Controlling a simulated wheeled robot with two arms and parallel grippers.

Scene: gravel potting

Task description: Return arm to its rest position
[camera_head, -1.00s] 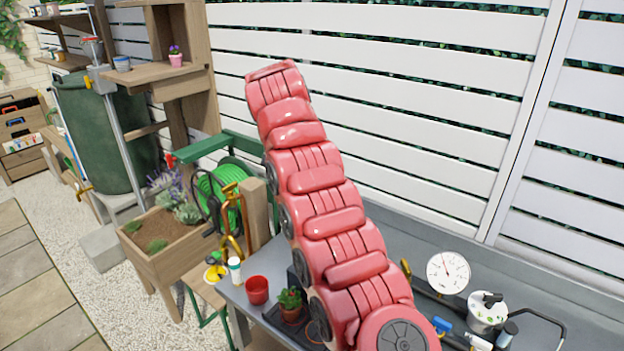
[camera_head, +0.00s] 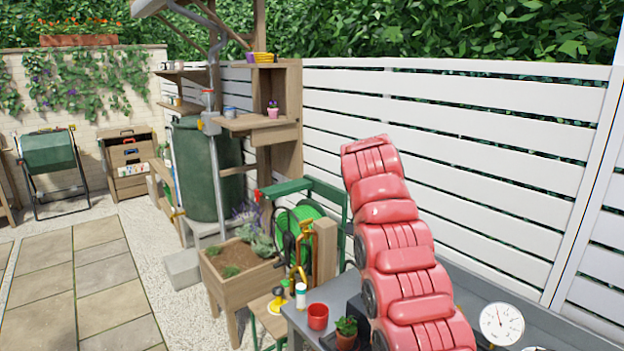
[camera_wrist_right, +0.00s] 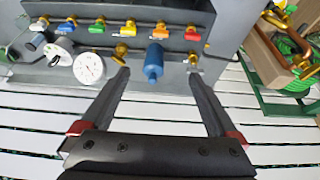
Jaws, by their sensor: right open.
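My right arm (camera_head: 405,255), red and segmented, rises from the bottom right of the head view, in front of the white fence. Its gripper does not show in the head view. In the right wrist view my right gripper (camera_wrist_right: 158,78) is open, with its two dark fingers wide apart and nothing between them. My left gripper is in neither view.
A grey bench (camera_head: 470,287) holds a red pot (camera_head: 318,316), a potted plant (camera_head: 346,333) and a gauge (camera_head: 502,324). Left of it stand a green hose reel (camera_head: 298,222), a wooden planter (camera_head: 238,278) and a green barrel (camera_head: 203,165). The paving (camera_head: 85,280) at left is clear.

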